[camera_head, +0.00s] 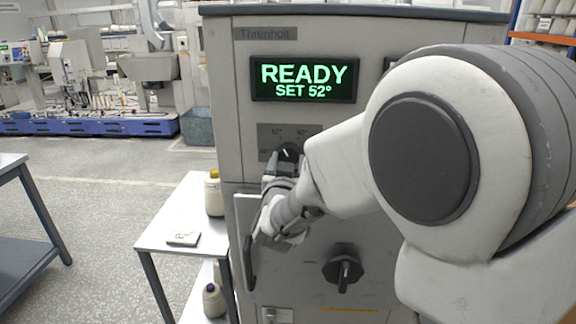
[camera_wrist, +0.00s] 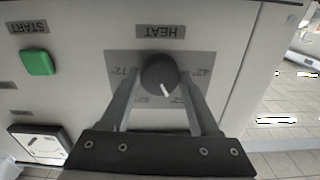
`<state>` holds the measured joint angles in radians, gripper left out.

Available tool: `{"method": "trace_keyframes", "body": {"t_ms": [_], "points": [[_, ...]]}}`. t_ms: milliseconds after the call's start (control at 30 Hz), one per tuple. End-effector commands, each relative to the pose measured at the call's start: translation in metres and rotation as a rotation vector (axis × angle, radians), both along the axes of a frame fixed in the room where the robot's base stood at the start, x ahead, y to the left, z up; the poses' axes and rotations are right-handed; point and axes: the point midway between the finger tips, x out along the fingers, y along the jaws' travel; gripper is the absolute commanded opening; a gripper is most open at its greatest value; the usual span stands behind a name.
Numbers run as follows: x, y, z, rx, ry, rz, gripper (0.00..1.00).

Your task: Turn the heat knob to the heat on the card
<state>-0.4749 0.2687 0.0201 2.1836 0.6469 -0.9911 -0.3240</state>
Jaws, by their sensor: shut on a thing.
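The heat knob (camera_wrist: 158,75) is dark and round with a white pointer mark, on a grey scale plate under the upside-down HEAT label (camera_wrist: 168,31). In the wrist view the mark points down and slightly right. My gripper (camera_wrist: 160,84) has one finger on each side of the knob and is shut on it. In the head view my gripper (camera_head: 279,165) partly covers the knob (camera_head: 289,152). The display (camera_head: 304,79) reads READY, SET 52°.
A green START button (camera_wrist: 38,62) sits on the panel beside the scale plate. A second dark knob (camera_head: 343,270) is lower on the machine. The side table (camera_head: 160,225) also bears a yellowish bobbin (camera_head: 213,195). My arm hides the machine's right side.

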Motion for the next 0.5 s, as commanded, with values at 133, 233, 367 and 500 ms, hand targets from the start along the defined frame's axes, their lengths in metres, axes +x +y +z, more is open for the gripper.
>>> {"method": "trace_keyframes", "body": {"t_ms": [133, 233, 367, 500], "points": [[0.0002, 0.0001, -0.0053, 0.098, -0.007, 0.0, 0.07], [0.0, 0.0003, -0.0066, 0.181, -0.01, 0.001, 0.07], [0.0001, 0.0005, -0.0063, 0.304, -0.015, 0.0, 0.07], [0.0, 0.001, -0.0056, 0.437, -0.02, 0.001, 0.07]]}}
